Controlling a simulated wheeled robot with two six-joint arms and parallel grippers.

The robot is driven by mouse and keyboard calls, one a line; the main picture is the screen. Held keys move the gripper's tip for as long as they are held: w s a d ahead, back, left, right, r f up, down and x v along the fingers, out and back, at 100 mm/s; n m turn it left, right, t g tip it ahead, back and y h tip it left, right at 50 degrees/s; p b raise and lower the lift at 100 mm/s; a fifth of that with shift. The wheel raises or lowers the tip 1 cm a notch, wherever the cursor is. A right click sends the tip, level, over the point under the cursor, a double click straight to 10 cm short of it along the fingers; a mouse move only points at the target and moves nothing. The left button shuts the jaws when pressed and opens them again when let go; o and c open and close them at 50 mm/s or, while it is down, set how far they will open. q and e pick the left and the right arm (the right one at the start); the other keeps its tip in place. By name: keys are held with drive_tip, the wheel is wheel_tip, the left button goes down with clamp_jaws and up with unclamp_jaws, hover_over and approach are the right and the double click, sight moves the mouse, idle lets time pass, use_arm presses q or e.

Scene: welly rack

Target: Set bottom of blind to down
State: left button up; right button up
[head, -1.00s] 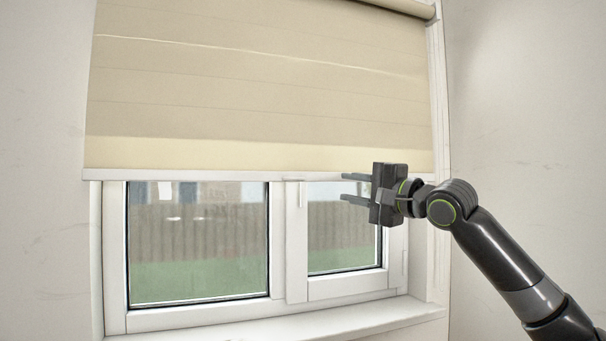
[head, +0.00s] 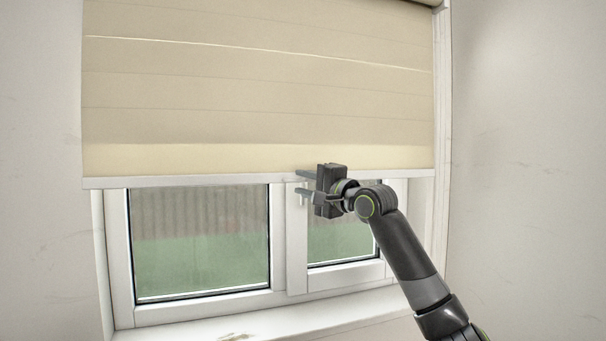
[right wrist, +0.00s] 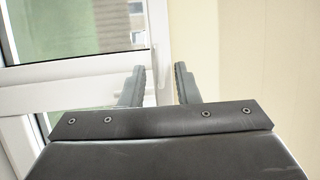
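The beige blind (head: 250,90) hangs over the upper part of the window in the head view, with a pale bottom bar (head: 180,181) along its lower edge. My right gripper (head: 302,184) is open at that bar, right of its middle. One finger shows at the bar's upper edge and the other just below it. In the right wrist view the right gripper (right wrist: 160,85) has a gap between its fingers, with the pale bar (right wrist: 158,40) in line with that gap. I cannot tell whether the fingers touch it. My left gripper is out of view.
The white-framed window (head: 200,240) shows below the blind, with a central post and two panes. A white sill (head: 270,322) runs underneath. Bare walls (head: 520,150) stand on both sides. The space below the bar is free of loose objects.

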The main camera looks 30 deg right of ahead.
drive_tip(key=shift+w+a, duration=0.1)
drive_tip(key=shift+w, duration=0.25)
drive_tip(key=shift+c, duration=0.2)
clamp_jaws()
drive_tip(key=shift+f+b, duration=9)
drive_tip(key=shift+f, duration=8.8)
